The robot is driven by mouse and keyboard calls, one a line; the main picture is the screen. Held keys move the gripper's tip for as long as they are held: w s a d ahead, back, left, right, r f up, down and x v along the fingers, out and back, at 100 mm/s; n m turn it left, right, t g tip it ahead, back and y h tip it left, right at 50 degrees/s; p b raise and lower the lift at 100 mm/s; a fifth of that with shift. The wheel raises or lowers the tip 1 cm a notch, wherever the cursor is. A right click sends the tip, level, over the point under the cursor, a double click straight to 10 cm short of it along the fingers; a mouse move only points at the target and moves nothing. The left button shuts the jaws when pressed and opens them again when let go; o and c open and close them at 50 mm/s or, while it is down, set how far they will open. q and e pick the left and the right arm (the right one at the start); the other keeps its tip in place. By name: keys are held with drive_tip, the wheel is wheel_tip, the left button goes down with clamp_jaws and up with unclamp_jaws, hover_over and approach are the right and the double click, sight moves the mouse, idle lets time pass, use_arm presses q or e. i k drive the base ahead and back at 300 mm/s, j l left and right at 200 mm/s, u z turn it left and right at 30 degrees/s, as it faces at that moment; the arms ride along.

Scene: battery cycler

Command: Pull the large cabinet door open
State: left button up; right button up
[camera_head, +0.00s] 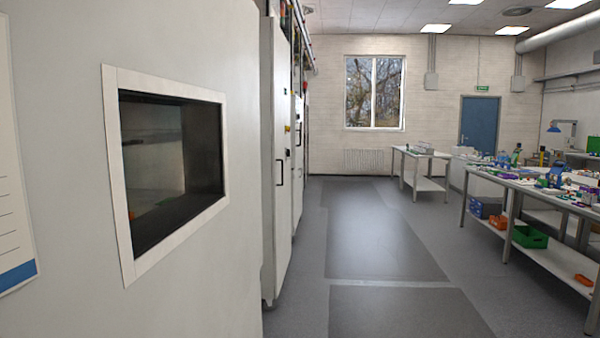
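A large pale panel (180,40) with a white-framed dark window (160,170) fills the left of the view, very close to me. It looks like the large cabinet door, but no handle or hinge of it shows, and I cannot tell whether it is open or shut. Past its right edge stands a tall white cabinet door (273,120) with a dark upright bar handle (280,172). Neither of my grippers is in view.
A grey floor aisle (375,235) runs clear toward the far wall, with its window (374,92) and blue door (479,123). On the right, a long workbench (520,186) carries many small items, with a green crate (529,237) on its lower shelf.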

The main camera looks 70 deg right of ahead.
sight(186, 266)
drive_tip(key=z, duration=1.6)
